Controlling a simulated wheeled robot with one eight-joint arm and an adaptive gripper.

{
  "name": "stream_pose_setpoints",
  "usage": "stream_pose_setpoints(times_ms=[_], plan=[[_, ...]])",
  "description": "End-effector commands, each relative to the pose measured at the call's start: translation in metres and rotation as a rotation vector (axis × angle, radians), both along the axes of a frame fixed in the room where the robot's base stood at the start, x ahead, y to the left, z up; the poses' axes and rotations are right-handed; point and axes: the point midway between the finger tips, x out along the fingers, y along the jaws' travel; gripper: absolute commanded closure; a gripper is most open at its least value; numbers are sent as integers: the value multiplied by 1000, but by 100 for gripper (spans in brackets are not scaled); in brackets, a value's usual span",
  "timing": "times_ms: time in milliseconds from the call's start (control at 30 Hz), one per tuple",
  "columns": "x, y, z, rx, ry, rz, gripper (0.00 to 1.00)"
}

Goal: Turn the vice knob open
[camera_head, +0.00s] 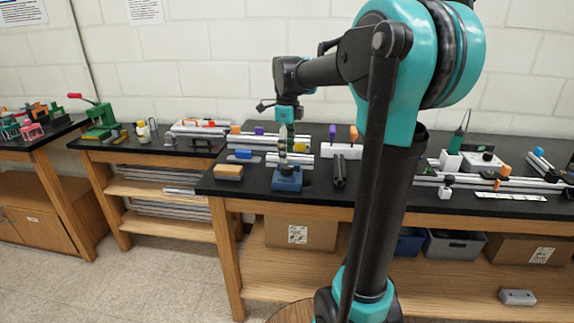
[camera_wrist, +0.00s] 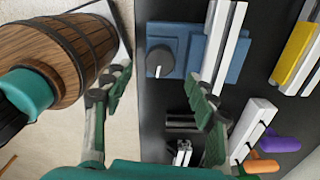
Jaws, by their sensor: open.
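The blue vice (camera_head: 287,183) stands near the front edge of the black bench top, toward the bench's left end. In the wrist view, its round dark knob (camera_wrist: 160,60) faces the camera from the blue body (camera_wrist: 184,38). A white mark shows on the knob's lower part. A silver extrusion bar (camera_wrist: 225,45) lies across the vice. My gripper (camera_wrist: 157,80) is open and empty, its two green-padded fingers apart, one on each side of the knob in the picture. It appears short of the knob and not touching it. In the head view, my gripper (camera_head: 286,135) hangs above the vice.
A yellow-topped block (camera_head: 228,172) lies left of the vice, and a dark bar (camera_head: 338,170) lies right of it. A white holder (camera_head: 342,150) with orange and purple handles stands behind. The floor in front of the bench (camera_head: 150,270) is clear.

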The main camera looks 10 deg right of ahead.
Motion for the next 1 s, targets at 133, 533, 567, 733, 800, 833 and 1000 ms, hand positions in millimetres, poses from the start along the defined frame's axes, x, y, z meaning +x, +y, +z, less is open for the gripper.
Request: stream_pose_setpoints(times_ms=[133, 533, 567, 733, 800, 833, 1000], plan=[[0, 0, -26, 0, 0, 0, 42], [0, 0, -53, 0, 0, 0, 42], [0, 0, -53, 0, 0, 0, 42], [0, 0, -53, 0, 0, 0, 44], [0, 0, -53, 0, 0, 0, 52], [0, 0, -53, 0, 0, 0, 56], [0, 0, -53, 0, 0, 0, 77]])
